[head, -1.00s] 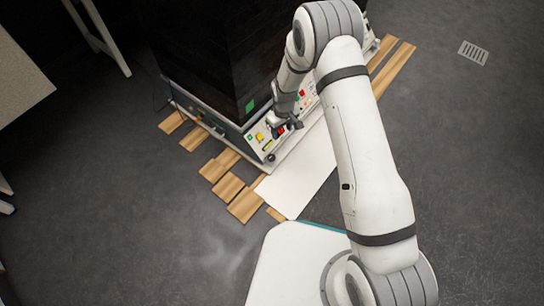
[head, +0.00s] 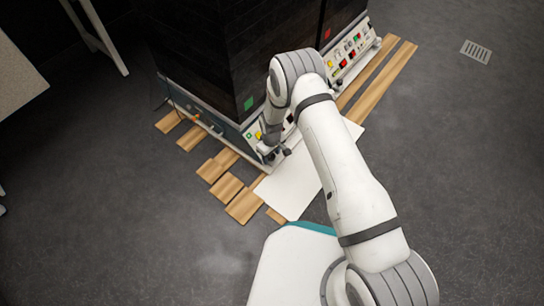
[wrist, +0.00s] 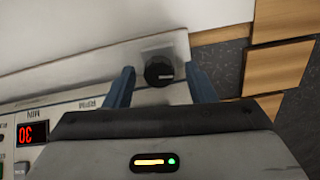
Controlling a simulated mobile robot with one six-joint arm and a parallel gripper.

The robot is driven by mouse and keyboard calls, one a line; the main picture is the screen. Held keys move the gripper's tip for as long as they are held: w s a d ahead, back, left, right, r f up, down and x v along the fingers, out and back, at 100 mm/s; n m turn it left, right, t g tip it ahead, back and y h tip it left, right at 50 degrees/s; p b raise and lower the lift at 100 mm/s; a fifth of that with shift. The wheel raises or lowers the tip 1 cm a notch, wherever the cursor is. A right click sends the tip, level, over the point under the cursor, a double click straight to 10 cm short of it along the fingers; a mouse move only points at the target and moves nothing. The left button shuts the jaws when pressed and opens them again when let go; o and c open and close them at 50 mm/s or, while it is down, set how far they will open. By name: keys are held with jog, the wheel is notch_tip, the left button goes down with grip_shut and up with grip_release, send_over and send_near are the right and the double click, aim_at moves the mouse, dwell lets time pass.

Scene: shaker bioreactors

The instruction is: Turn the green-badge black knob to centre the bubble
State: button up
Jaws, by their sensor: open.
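A round black knob (wrist: 159,71) with a pale line on its face shows in the wrist view, on a light strip at the edge of the machine. My gripper (wrist: 158,67) is open, with one blue finger on each side of the knob and visible gaps to both. I cannot tell how deep the fingers reach. In the head view my gripper (head: 276,153) is low at the near corner of the black machine with the green badge (head: 248,103). The knob is hard to make out there. No bubble can be made out in either view.
The front panel (head: 345,62) carries coloured buttons and runs to the back right. A red display (wrist: 33,131) shows at left in the wrist view. Wooden boards (head: 244,205) and a white sheet (head: 290,190) lie on the floor. Open floor is at left and right.

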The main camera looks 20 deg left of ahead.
jog(key=shift+c, duration=0.2)
jog(key=c, duration=0.9)
jog(key=shift+m, duration=0.7)
jog(key=o, duration=0.9)
jog(key=shift+o, duration=0.2)
jog(key=shift+r, duration=0.1)
notch_tip(320, 180, up, 8)
jog(key=p, duration=0.4)
jog(key=shift+f, duration=0.25)
